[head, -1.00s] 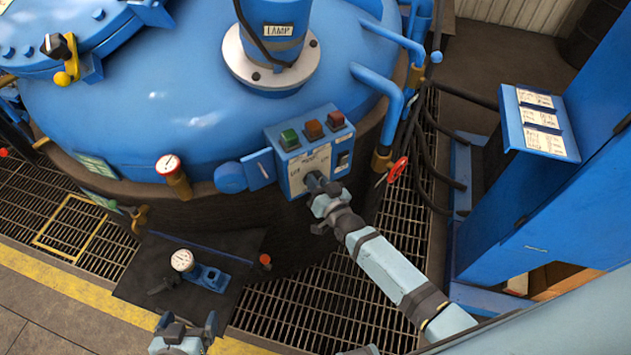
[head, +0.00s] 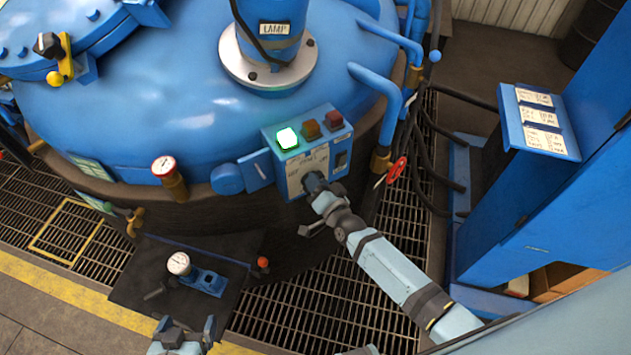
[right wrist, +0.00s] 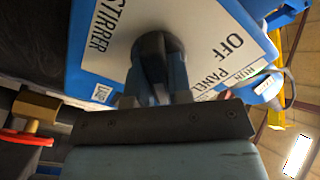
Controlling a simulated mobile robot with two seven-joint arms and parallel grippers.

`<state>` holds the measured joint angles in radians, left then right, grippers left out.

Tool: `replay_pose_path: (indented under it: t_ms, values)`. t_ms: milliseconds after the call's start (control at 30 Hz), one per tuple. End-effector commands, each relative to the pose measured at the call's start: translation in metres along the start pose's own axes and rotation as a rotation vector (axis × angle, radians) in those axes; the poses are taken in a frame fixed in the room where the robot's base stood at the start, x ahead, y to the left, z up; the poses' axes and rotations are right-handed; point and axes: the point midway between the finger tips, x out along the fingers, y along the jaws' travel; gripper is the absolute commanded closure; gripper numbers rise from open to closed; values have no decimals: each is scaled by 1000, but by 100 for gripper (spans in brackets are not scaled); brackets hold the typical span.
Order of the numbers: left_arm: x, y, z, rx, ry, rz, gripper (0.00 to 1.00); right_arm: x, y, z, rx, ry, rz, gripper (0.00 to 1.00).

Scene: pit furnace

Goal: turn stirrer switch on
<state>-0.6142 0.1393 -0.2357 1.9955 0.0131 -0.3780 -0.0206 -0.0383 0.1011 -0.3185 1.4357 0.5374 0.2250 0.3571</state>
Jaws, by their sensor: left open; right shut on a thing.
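The stirrer switch is a dark rotary knob (right wrist: 153,62) on a white plate (right wrist: 205,35) marked STIRRER and OFF in the right wrist view. The plate is on the front of a blue control box (head: 266,136) on the vessel. My right gripper (head: 315,190) is shut on the knob and hides much of it in the head view. The green lamp (head: 287,138) on top of the box is brightly lit. The amber lamp (head: 310,129) and red lamp (head: 333,119) look unlit. My left gripper (head: 185,330) is open and empty at the bottom of the head view.
A black shelf with a gauge (head: 178,264) stands left of the box. A red valve handwheel (head: 396,170) and hoses are close on the right. A blue console (head: 540,122) with labels stands further right. Floor grating (head: 300,310) lies below.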

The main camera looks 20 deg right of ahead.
Motion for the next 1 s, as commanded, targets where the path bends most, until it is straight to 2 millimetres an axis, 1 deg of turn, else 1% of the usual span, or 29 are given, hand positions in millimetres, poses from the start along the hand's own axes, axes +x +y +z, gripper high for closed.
replay_pose_path:
  t_ms: [300,333,367,400,433,667,767,867,1000]
  values:
    - [0,-1,2,1,-2,-1,8,0,0,1,4,-2,1,100]
    - [0,-1,2,1,-3,-1,8,0,0,1,4,-2,1,74]
    - [0,-1,2,1,-3,-1,8,0,0,1,4,-2,1,67]
    - [0,-1,2,1,-3,-1,8,0,0,1,4,-2,1,58]
    - [0,-1,2,1,-3,-1,8,0,0,1,4,-2,1,55]
    - [0,-1,2,1,-3,-1,8,0,0,0,2,-1,0,55]
    - [1,-1,2,1,-3,-1,8,-4,1,1,2,-1,1,55]
    - [2,-1,3,1,-2,-1,8,-16,1,2,2,-2,1,55]
    - [3,-1,6,1,-2,-1,8,-46,2,2,2,-3,2,55]
